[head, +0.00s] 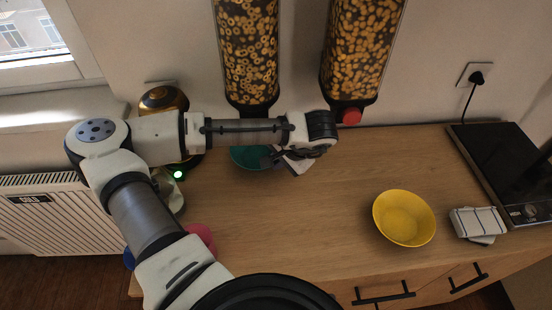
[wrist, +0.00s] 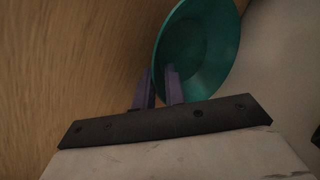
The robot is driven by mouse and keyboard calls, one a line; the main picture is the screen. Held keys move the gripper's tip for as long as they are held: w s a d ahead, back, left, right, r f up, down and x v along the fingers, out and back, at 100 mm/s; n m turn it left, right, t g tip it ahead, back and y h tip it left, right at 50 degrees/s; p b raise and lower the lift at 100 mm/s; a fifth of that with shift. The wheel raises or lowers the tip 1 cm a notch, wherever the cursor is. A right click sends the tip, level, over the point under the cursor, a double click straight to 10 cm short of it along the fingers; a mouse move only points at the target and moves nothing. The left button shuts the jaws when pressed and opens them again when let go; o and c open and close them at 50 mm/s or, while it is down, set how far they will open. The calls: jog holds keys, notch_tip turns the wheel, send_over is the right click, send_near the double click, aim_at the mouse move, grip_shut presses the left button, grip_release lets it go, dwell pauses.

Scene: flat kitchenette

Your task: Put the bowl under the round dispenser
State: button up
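A teal bowl (head: 249,157) is on the counter near the wall, below the left dispenser (head: 250,50), which holds ring-shaped cereal. My gripper (head: 275,157) is at the right side of this bowl. In the wrist view my two purple fingers (wrist: 160,76) stand close together astride the rim of the teal bowl (wrist: 205,45), one inside and one outside. A small gap shows between them; whether they clamp the rim is unclear. A yellow bowl (head: 404,217) stands apart on the right part of the counter. My forearm covers the area between the dispenser's spout and the teal bowl.
A second dispenser (head: 362,50) with a red knob (head: 351,116) hangs to the right. A striped cloth (head: 478,223) and a dark cooktop (head: 510,165) lie at the right. A gold-and-black appliance (head: 163,99) stands left. The counter's middle (head: 330,190) is clear.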

jog(key=shift+o, duration=1.2)
jog(key=shift+r, duration=0.25)
jog(key=b+v, duration=0.1)
jog(key=v, duration=1.1)
